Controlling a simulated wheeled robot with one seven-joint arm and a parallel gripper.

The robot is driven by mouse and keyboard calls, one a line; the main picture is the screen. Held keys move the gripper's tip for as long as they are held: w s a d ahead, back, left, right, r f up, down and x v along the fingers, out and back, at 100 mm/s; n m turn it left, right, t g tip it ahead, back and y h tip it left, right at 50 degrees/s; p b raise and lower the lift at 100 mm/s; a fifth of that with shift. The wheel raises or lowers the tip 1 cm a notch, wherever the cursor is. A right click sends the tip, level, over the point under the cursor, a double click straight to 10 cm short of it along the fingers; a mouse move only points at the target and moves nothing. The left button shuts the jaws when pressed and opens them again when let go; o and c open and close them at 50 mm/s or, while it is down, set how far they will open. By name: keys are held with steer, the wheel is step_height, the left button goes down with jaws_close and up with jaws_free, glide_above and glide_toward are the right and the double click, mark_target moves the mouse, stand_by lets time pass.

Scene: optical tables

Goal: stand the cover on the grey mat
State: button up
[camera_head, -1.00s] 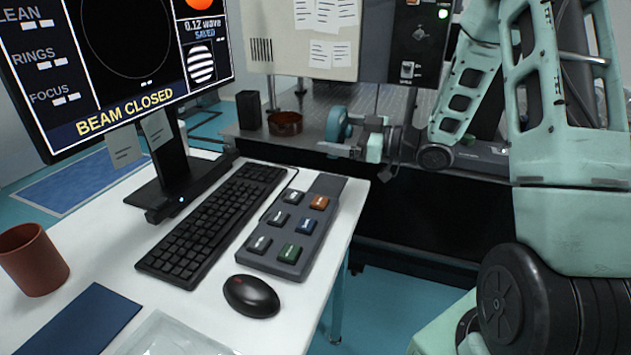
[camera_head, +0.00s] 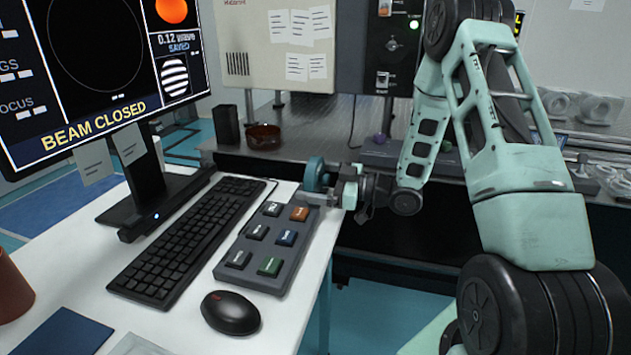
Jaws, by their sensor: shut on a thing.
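My gripper (camera_head: 336,188) is at the far right corner of the white desk, beyond the button pad in the picture. It is shut on a round teal piece (camera_head: 316,175), which seems to be the cover. The piece's rounded side faces left, and the gripper hides part of it. It appears held above the desk corner, but its height is hard to tell. I cannot make out the grey mat with certainty.
The desk (camera_head: 300,318) holds a keyboard (camera_head: 185,240), a grey button pad (camera_head: 264,248), a mouse (camera_head: 231,312) and a monitor (camera_head: 95,75).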

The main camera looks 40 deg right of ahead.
steer(key=o, duration=0.6)
steer(key=shift+f, duration=0.15)
steer(key=shift+o, duration=0.8)
steer(key=shift+r, duration=0.25)
steer(key=v, duration=1.2)
steer(key=shift+f, duration=0.1)
